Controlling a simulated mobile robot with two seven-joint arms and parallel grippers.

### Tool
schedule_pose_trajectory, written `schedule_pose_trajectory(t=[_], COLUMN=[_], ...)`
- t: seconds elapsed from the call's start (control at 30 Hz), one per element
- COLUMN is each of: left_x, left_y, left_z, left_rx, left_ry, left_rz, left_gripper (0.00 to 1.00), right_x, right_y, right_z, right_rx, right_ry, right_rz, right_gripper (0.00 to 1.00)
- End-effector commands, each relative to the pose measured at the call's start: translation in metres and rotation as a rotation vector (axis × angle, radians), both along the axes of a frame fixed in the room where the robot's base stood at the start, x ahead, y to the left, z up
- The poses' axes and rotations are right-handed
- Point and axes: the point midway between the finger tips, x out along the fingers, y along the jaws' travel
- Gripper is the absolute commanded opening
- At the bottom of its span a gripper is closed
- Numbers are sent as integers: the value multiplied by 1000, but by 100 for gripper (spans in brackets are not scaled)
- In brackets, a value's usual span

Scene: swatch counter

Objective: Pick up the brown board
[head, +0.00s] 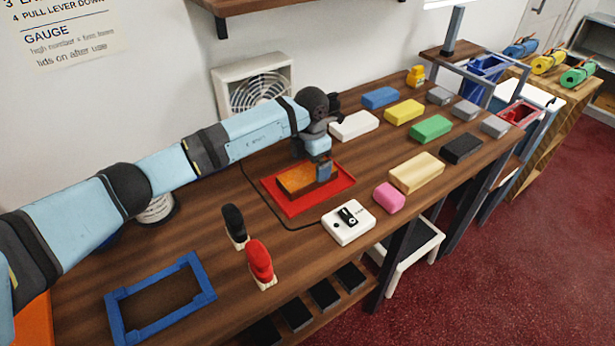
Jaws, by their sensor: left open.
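The brown board (294,181), orange-brown and flat, lies in a shallow red tray (340,191) near the middle of the counter. My left gripper (323,174) points down over the right end of the board, with its jaws open. Its fingers hide part of that end, and I cannot tell whether they touch the board. My right gripper is out of view.
Several coloured blocks, including a white one (354,126) and a tan one (417,172), lie right of the tray. A white switch box (348,222) is in front. A black-handled stamp (234,225), a red-handled one (260,262) and a blue frame (160,298) are left.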

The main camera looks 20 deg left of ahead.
Motion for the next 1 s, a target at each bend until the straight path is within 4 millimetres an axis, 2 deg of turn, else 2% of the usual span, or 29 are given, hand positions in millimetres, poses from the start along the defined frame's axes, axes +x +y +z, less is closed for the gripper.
schedule_pose_trajectory(t=[0.2,0.47,0.57,0.7,1.0], left_x=[-2,-1,-1,-1,-1], left_y=[1,1,1,1,1], left_z=[-34,-40,-40,-40,-37], left_rx=[-1,0,-1,-1,0], left_ry=[3,0,1,1,0], left_rz=[1,0,0,0,0], left_gripper=[100,100,82,50,51], right_x=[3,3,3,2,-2], right_y=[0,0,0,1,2], right_z=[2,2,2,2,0], right_rx=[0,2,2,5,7], right_ry=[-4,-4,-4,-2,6], right_rz=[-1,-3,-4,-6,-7], right_gripper=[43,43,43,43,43])
